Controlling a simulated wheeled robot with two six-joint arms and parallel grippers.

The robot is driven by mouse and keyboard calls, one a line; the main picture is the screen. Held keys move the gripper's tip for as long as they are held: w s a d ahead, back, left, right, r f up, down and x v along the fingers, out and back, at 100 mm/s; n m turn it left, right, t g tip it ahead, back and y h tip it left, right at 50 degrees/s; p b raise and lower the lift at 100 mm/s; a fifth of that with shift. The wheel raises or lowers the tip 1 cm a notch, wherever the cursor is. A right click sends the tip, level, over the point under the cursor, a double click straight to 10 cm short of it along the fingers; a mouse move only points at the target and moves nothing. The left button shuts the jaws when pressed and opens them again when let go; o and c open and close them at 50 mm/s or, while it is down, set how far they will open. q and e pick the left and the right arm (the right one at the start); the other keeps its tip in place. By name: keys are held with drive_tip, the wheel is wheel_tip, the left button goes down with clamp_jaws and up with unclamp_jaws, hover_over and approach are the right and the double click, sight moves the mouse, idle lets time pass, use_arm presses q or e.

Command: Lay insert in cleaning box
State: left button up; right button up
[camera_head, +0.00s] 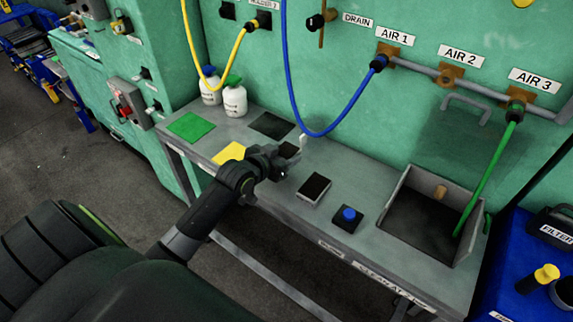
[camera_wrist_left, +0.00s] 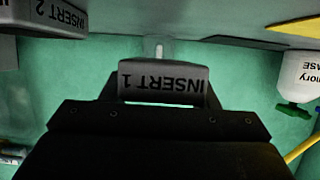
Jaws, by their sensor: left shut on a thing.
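My left gripper (camera_head: 287,162) is over the grey bench, shut on insert 1. In the left wrist view, insert 1 (camera_wrist_left: 163,80) is a grey block with an upside-down label, between the jaws; in the head view only a pale part of it shows at the fingertips. The cleaning box (camera_head: 425,180) is an open grey box with a dark floor at the bench's right end, well to the right of my left gripper. A small brown piece (camera_head: 440,192) shows at its back wall. My right gripper is not in view.
Insert 2 (camera_wrist_left: 58,16) shows at the wrist view's upper left. A dark-topped block (camera_head: 314,188) and a blue button (camera_head: 348,214) stand between gripper and box. White bottles (camera_head: 235,101) stand at the back left. A blue hose (camera_head: 340,122) hangs behind; a green hose (camera_head: 488,180) drops into the box.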

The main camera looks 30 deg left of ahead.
use_arm(q)
drive_tip(key=shift+f, duration=1.95)
drive_tip(key=shift+f, duration=0.1)
drive_tip(key=o, duration=1.2)
drive_tip(key=shift+f, duration=0.1)
drive_tip(key=shift+o, duration=0.2)
